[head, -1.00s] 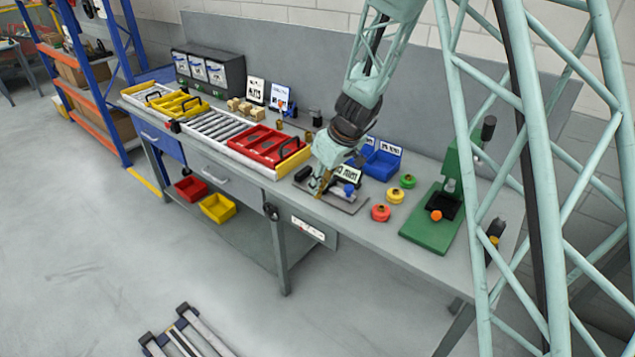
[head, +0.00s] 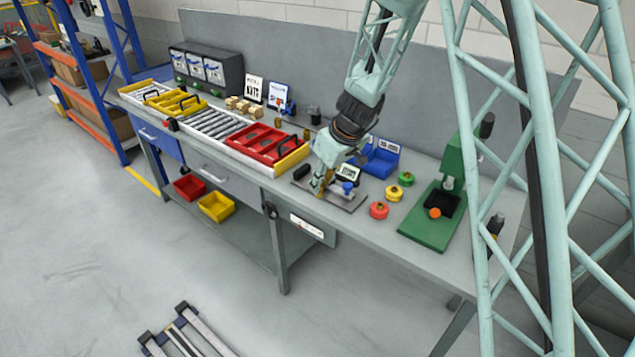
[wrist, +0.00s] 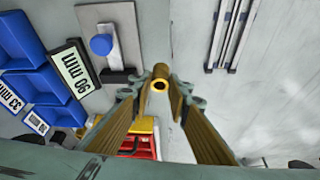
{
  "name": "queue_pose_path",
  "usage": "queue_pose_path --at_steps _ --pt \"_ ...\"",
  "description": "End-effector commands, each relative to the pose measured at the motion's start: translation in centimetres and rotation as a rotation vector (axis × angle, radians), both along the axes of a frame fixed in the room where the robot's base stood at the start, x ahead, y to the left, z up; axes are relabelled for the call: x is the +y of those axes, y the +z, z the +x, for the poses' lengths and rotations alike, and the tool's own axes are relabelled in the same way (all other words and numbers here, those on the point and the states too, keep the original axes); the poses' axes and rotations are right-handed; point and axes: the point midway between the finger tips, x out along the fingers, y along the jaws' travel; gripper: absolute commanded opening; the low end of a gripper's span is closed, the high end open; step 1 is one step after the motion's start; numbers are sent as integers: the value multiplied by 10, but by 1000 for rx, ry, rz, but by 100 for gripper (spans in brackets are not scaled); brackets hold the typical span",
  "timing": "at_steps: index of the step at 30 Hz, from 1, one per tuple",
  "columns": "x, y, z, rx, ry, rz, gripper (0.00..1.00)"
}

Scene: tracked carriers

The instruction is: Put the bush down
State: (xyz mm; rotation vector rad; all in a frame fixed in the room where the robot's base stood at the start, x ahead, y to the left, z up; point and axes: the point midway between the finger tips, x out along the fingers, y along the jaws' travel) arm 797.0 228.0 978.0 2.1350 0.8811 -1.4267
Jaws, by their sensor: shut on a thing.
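My gripper (wrist: 160,90) is shut on a brass bush (wrist: 160,78), a short hollow cylinder held between the fingertips. In the head view my gripper (head: 318,190) is low at the front left part of a grey plate (head: 345,202) on the bench. The bush is too small there to tell whether it touches anything. The plate carries a blue knob (head: 347,187), which also shows in the wrist view (wrist: 101,44). A white card (head: 348,173) with a millimetre figure stands behind it; it also shows in the wrist view (wrist: 72,70).
Blue bins (head: 381,162) stand behind the plate. Red (head: 379,210), yellow (head: 393,194) and green (head: 407,179) round pieces lie to its right, before a green press (head: 436,215). A red tray (head: 265,140) on the roller track is to the left. The bench front edge is close.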

Motion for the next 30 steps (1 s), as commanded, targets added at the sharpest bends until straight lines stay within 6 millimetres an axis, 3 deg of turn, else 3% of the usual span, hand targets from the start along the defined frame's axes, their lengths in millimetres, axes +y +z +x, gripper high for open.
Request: queue_pose_path --at_steps 5,16,21,30 --pt "-32 3 -7 1 -89 -1 3" --pt "-134 17 -32 -2 -413 -1 3" --pt "-162 23 -40 -2 -516 -1 3" --pt "-192 30 -51 -2 -631 -1 3"
